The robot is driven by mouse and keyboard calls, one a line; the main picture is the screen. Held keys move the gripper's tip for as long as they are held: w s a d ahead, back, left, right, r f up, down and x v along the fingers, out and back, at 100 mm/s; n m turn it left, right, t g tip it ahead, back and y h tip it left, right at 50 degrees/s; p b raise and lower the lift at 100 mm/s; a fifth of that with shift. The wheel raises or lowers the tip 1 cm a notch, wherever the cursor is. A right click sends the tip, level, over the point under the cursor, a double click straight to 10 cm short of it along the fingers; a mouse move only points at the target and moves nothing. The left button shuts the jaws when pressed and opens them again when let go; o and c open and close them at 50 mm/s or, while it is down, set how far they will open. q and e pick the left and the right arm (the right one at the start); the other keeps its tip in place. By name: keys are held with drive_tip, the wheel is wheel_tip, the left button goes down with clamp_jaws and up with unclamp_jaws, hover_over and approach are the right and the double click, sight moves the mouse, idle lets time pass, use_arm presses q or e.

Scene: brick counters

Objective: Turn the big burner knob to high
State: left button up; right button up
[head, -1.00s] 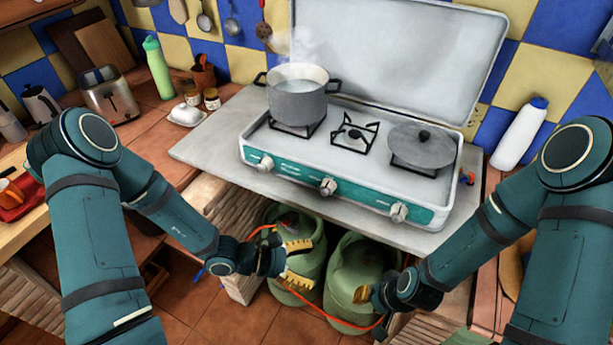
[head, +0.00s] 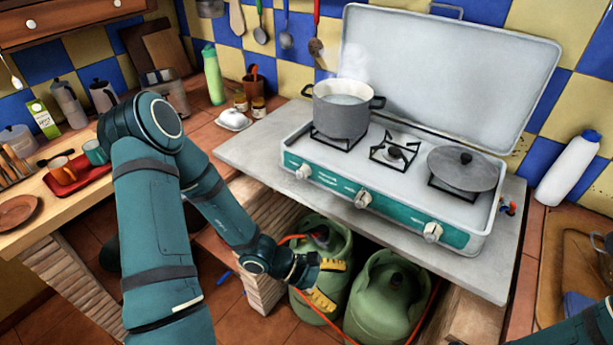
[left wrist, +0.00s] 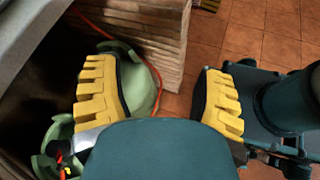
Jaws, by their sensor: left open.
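A white camping stove (head: 330,150) with a teal front stands on the grey counter. Its front carries a left knob (head: 303,172), a middle knob (head: 363,199) and a right knob (head: 433,232); their settings are too small to read. A steaming grey pot (head: 342,110) sits on the left burner, the small middle burner (head: 394,153) is bare, and a grey lid (head: 463,168) covers the right one. My left gripper (head: 330,284) is open and empty, below the stove front and before the gas cylinders. Its yellow fingers stand wide apart in the left wrist view (left wrist: 158,97). My right gripper is out of view.
Green gas cylinders (head: 388,300) with an orange hose stand under the grey counter slab (head: 250,150). The raised stove lid (head: 450,70) stands behind. A white bottle (head: 568,170) is at right. A butter dish (head: 234,119) and small jars are left of the stove.

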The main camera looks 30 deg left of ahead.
use_arm(q)
drive_tip(key=w+a+r+n+t+y+b, duration=0.2)
drive_tip(key=w+a+r+n+t, duration=0.1)
drive_tip(key=w+a+n+t, duration=0.5)
drive_tip(key=n+t+y, duration=0.5)
drive_tip(key=t+y, duration=0.1)
drive_tip(key=y, duration=0.2)
approach(298, 176)
drive_tip(key=w+b, duration=0.1)
drive_tip(key=w, duration=0.3)
drive_tip(key=w+b, duration=0.1)
drive_tip(key=w, duration=0.3)
drive_tip(key=w+d+b, duration=0.1)
drive_tip(key=w, duration=0.2)
drive_tip(key=shift+w+d+r, duration=0.15)
drive_tip(key=shift+w+r, duration=0.05)
drive_tip(key=shift+w, duration=0.2)
drive_tip(key=c, duration=1.2)
